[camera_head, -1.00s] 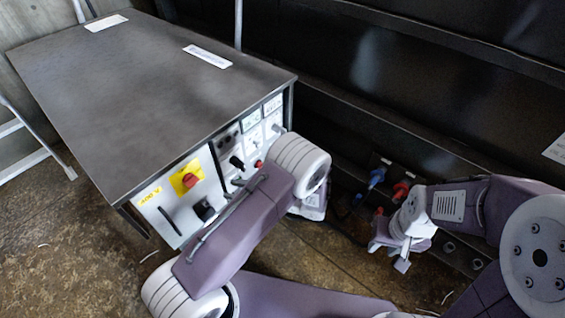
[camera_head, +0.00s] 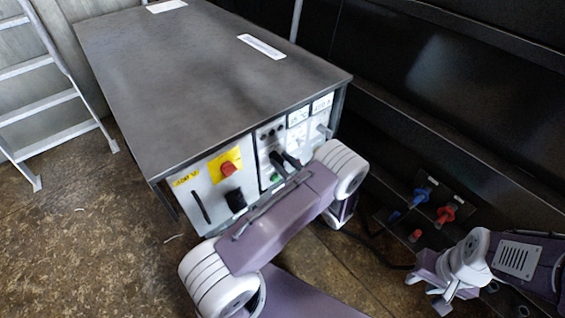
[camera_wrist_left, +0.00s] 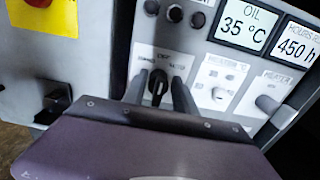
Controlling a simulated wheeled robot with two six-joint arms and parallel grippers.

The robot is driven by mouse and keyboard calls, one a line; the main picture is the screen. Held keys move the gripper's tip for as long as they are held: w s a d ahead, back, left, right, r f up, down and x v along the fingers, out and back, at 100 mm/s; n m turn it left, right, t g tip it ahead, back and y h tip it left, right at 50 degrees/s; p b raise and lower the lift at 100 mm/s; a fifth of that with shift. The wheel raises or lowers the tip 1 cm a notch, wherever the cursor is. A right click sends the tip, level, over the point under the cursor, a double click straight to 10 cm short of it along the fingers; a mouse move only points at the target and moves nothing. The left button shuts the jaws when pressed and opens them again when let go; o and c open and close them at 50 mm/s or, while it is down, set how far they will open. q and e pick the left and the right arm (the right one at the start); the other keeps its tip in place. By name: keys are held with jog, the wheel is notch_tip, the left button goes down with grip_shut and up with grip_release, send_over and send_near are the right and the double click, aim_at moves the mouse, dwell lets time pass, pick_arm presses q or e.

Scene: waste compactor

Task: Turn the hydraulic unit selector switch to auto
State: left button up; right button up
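The hydraulic unit (camera_head: 200,75) is a grey cabinet with a light control panel at its front end. Its selector switch (camera_wrist_left: 157,86) is a black knob with small labels around it, its pointer roughly upright in the left wrist view. My left gripper (camera_wrist_left: 158,92) is at the panel with one finger on each side of the knob; I cannot tell whether they touch it. In the head view my left gripper (camera_head: 285,162) is partly hidden by its own arm. My right gripper (camera_head: 440,296) hangs low at the right, away from the cabinet; its fingers are too small to judge.
A red button on a yellow plate (camera_head: 228,168) and a black handle (camera_head: 235,200) lie left of the switch. An oil display (camera_wrist_left: 250,25) and other knobs are close by on the right. Blue (camera_head: 420,196) and red (camera_head: 445,214) connectors sit on the dark wall. A ladder (camera_head: 50,95) stands left.

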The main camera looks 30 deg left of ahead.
pick_arm(q)
grip_shut()
jog(key=m+p, duration=0.2)
jog(key=m, duration=0.1)
jog(key=shift+w, duration=0.1)
jog(key=m+p, duration=0.1)
jog(key=m, duration=0.1)
jog(key=shift+w+d+m, duration=0.1)
jog(key=shift+m, duration=0.3)
jog(key=shift+f+m+p, duration=0.15)
jog(key=shift+m+p, duration=0.25)
jog(key=shift+m, duration=1.1)
